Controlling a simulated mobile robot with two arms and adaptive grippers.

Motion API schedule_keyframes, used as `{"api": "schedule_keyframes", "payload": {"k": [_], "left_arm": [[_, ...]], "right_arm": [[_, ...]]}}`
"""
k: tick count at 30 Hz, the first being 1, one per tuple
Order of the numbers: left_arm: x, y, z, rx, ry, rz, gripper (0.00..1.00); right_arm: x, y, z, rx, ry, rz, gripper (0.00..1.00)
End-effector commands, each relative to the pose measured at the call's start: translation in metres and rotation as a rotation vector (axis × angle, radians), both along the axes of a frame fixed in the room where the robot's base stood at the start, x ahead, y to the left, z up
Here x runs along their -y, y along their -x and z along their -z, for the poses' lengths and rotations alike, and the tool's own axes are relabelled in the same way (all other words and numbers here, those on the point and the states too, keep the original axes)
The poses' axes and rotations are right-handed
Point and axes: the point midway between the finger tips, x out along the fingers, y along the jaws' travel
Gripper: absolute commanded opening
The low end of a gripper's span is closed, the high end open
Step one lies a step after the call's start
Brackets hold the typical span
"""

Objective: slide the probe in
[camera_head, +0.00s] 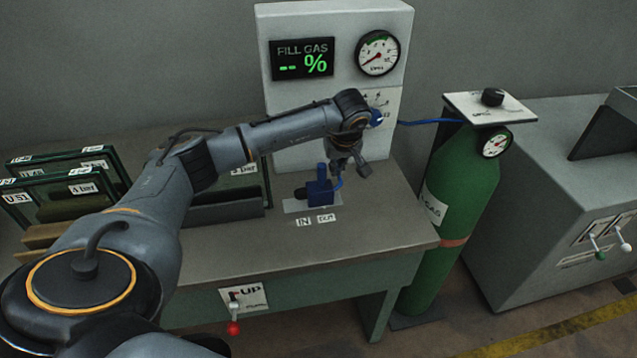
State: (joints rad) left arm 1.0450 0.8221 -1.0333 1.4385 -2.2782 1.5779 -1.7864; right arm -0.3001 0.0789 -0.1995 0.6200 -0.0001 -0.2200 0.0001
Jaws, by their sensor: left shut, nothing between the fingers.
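My left gripper (352,168) points down beside and slightly above a small blue fixture (319,190) on the bench. It is shut with nothing in it. The fixture sits on a pale plate, with a dark piece at its left side and labels in front, one reading IN. A short blue tube curves up from the fixture's right side toward the gripper. I cannot tell for sure which part is the probe, or whether the gripper touches the tube. My right gripper is out of view.
Behind stands a panel with a FILL GAS display (302,59) showing "-- %" and a round gauge (377,53). A blue hose (430,122) runs to the green gas cylinder (462,195). Framed glass panes (62,198) stand at left. The bench's front right (390,235) is clear.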

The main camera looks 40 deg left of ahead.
Motion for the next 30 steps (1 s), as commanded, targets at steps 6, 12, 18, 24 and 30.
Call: {"api": "schedule_keyframes", "payload": {"k": [6,12,18,24,30], "left_arm": [[-0.006,0.006,0.0,-0.001,-0.001,0.0,0.0],[-0.01,0.012,0.0,-0.001,-0.001,-0.001,0.0],[-0.015,0.017,0.0,-0.001,-0.003,-0.001,0.0],[-0.02,0.023,0.0,-0.002,-0.002,-0.002,0.0],[-0.024,0.028,0.0,-0.002,0.0,-0.001,0.0]], "right_arm": [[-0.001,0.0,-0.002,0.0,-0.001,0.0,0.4],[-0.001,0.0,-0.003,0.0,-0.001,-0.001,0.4],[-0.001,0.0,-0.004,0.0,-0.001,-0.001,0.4],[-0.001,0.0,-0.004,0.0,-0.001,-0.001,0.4],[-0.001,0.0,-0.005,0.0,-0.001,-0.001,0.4]]}}
